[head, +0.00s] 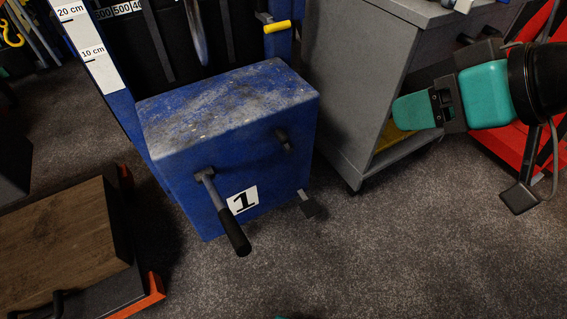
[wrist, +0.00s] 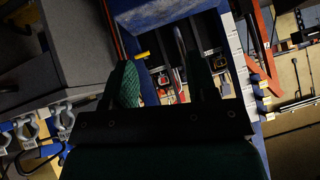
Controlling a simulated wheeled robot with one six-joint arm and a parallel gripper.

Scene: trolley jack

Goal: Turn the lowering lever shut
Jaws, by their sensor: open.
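The jack's blue box (head: 235,120) has a worn top and a front plate marked 1. A lever (head: 222,212) with a grey shaft and black grip sticks out from its front, slanting down to the right. No label tells which is the lowering lever. My gripper (head: 405,112) is to the right of the box, apart from it, pointing left. In the wrist view its fingers (wrist: 166,85) are apart with nothing between them.
A grey cabinet (head: 342,95) stands right of the jack, behind my gripper. A red frame (head: 500,140) is at the right. A wood-topped block (head: 65,245) with orange corners lies at lower left. Carpet (head: 400,250) is clear in front of the jack and to the right.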

